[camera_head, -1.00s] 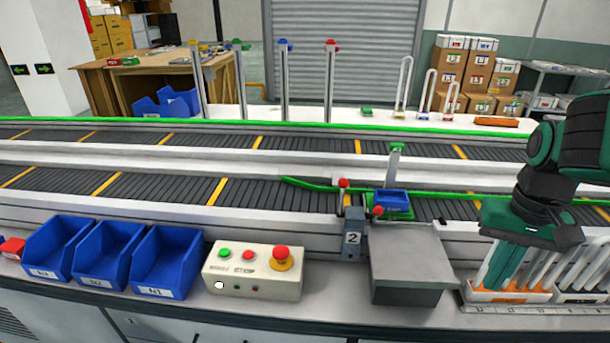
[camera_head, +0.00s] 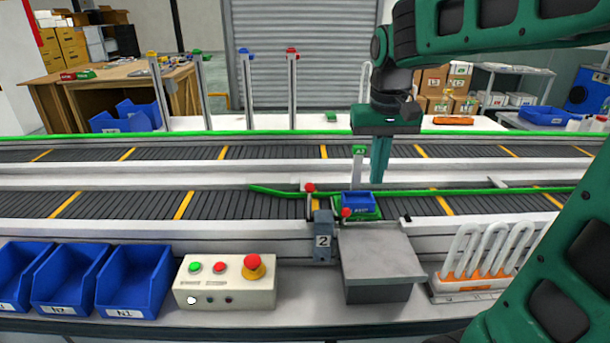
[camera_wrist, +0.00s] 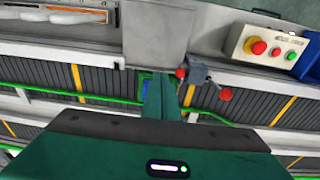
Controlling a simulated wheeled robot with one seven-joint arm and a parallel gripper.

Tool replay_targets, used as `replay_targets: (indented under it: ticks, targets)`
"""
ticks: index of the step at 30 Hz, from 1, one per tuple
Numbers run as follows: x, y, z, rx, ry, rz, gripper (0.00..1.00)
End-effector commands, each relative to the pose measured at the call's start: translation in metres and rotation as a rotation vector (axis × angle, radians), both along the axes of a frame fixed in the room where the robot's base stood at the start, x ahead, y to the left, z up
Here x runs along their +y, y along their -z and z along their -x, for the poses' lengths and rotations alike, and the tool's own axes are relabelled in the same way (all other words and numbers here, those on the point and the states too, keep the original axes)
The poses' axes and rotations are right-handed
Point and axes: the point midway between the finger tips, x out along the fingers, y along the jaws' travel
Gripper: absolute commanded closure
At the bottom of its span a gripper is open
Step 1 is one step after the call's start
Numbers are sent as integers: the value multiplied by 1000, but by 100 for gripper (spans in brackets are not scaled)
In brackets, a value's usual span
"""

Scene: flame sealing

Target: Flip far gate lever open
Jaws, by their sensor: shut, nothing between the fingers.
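The far gate lever (camera_head: 309,188), a thin stem with a red ball, stands at the near conveyor behind the grey post marked 2. A second red-ball lever (camera_head: 346,212) is nearer, beside the post. In the wrist view the far lever's ball (camera_wrist: 225,94) and the near lever's ball (camera_wrist: 180,73) both show right of my fingers. My gripper (camera_head: 377,180) is shut and empty, pointing down above the conveyor, to the right of both levers and apart from them. In the wrist view its fingers (camera_wrist: 160,100) partly hide the blue box.
A small blue box (camera_head: 358,202) sits on a green carrier close to the levers, with a green-topped post (camera_head: 358,152) behind it. A grey platform (camera_head: 381,257), a button box (camera_head: 225,282) and a white looped rack (camera_head: 485,255) stand in front.

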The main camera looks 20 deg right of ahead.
Motion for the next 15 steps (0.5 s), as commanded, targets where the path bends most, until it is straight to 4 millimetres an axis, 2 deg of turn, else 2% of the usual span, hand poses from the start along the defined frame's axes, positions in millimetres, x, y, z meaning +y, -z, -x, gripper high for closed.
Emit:
replay_targets:
  ticks: [1, 3, 6, 10, 15]
  targets:
    - [20, -10, -31, -11, -42, -3, 100]
    - [45, -22, -62, -26, -89, -11, 100]
    - [78, -35, -96, -44, -142, -25, 100]
    - [106, -44, -121, -56, -183, -43, 100]
    - [117, -48, -129, -61, -199, -50, 100]
